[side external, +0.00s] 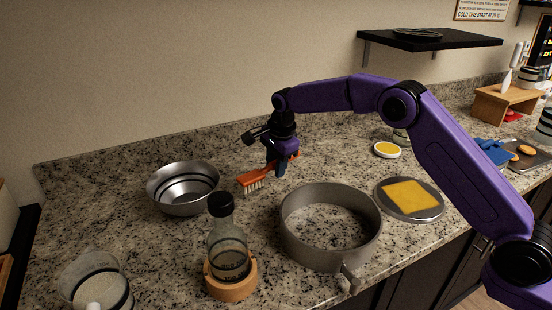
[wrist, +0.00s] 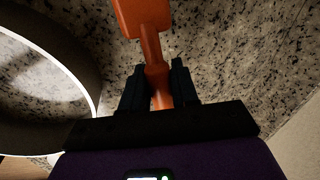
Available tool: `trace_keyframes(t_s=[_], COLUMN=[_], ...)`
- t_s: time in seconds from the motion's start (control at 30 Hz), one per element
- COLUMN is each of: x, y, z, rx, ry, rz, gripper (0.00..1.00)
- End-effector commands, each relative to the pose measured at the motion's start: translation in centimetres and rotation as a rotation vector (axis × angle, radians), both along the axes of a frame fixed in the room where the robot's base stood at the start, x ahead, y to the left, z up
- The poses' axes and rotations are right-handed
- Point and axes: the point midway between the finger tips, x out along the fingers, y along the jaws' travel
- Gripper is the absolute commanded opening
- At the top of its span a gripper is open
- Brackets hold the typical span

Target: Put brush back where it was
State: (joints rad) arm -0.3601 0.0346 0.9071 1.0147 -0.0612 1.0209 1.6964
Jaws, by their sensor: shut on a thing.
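The brush (side external: 252,179) is orange with pale bristles that face down. My gripper (side external: 277,168) is shut on its handle, and the brush head points to the left in the side view. In the wrist view the orange brush (wrist: 142,18) runs up from between the two dark fingers of my gripper (wrist: 160,85). The brush is over the counter between the metal bowl and the round grey pan. I cannot tell whether the bristles touch the counter.
A metal bowl (side external: 183,199) stands left of the brush. A plate (side external: 433,207) with a yellow square is to the right. The granite counter behind is mostly clear.

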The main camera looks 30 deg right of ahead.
Motion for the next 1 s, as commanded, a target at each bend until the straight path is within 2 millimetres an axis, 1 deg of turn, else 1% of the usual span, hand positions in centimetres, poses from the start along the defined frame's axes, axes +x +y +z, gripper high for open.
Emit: trace_keyframes(t_s=[0.6,0.8,1.0], x=[0.0,0.0,0.0], y=[0.0,0.0,0.0], z=[-4.2,-5.1,-5.5], rx=[0.0,0.0,0.0], ry=[0.002,0.0,-0.001], rz=[0.0,0.0,0.0], gripper=[0.0,0.0,0.0])
